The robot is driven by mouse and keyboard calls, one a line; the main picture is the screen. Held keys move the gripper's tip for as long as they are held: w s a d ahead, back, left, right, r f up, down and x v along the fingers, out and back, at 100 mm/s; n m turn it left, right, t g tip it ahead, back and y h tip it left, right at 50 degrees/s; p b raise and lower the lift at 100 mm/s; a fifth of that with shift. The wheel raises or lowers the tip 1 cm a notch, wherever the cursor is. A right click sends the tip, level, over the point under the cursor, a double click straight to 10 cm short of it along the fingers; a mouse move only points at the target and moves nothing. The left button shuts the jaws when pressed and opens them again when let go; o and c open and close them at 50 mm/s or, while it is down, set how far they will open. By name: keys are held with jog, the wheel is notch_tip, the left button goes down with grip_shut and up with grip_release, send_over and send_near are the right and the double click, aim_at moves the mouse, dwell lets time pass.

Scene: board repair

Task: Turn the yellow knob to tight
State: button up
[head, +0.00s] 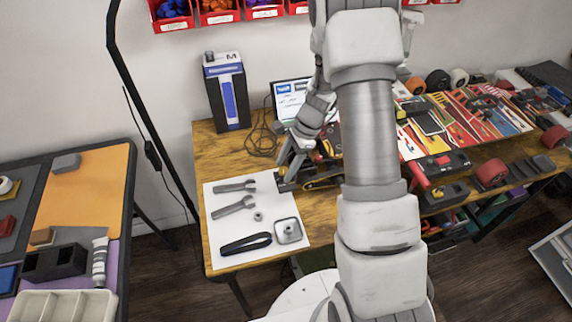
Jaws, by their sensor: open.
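My gripper (289,167) is open, pointing down over the wooden workbench (221,150), just beyond the right back corner of a white sheet. Its fingertips are small in the view, and I cannot tell whether they touch anything. Dark items with yellow edges (322,182) lie just right of the gripper, partly hidden by my arm. A dark box with a small yellow part (438,192) sits right of my arm at the bench's front edge. I cannot tell which yellow part is the knob, or how it is turned.
The white sheet (225,220) holds two wrenches (235,206), a nut, a black strap (246,243) and a square metal part (288,231). A tall box (227,92) and a laptop (290,97) stand behind. Tools crowd the bench's right side.

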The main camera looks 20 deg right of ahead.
jog(key=shift+c, duration=0.3)
grip_shut()
jog(key=shift+n, duration=0.4)
jog(key=n, duration=0.2)
jog(key=n+g, duration=0.1)
jog(key=n+g+h, duration=0.1)
jog(key=n, duration=0.1)
jog(key=shift+w+n, duration=0.25)
jog(key=shift+n, duration=0.05)
jog(key=n+h, duration=0.1)
jog(key=n, duration=0.2)
jog(key=n+g, duration=0.1)
jog(key=n, duration=0.1)
jog(key=shift+w+a+n+g+h, duration=0.1)
jog(key=shift+a+n+g+h, duration=0.1)
jog(key=shift+n+g+h, duration=0.15)
jog(key=shift+n, duration=0.25)
jog(key=shift+o, duration=0.3)
grip_release()
